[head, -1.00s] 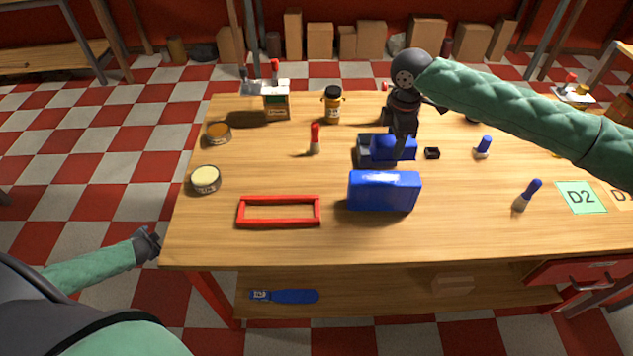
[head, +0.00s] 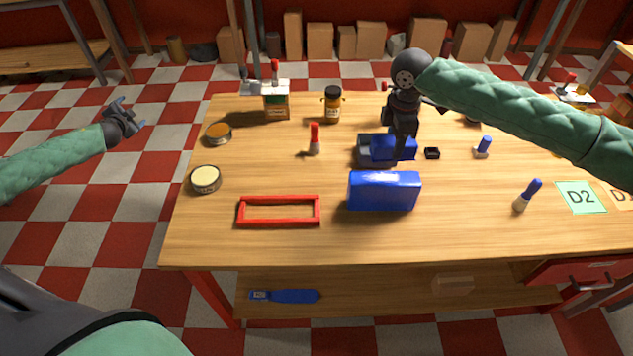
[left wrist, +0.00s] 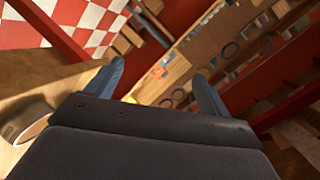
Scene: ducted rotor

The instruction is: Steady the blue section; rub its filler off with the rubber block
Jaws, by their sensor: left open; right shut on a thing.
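A blue section (head: 383,191), a box-like piece with a shiny top, stands on the wooden table near its front middle. I cannot make out filler on it. Just behind it is a blue-and-grey block (head: 373,148), which may be the rubber block. My right gripper (head: 404,150) points down at this block and is shut on it, though its dark fingers hide part of the contact. My left gripper (head: 128,116) is open and empty, over the floor left of the table, well apart from the section. Its spread fingers also show in the left wrist view (left wrist: 157,92).
A red frame (head: 279,226) lies left of the section on the table (head: 420,240). Two round tins (head: 205,179) (head: 217,134), a red-topped tool (head: 314,139) and an amber jar (head: 332,105) stand left and behind. Blue-handled brushes (head: 527,196) stand right. The front edge is clear.

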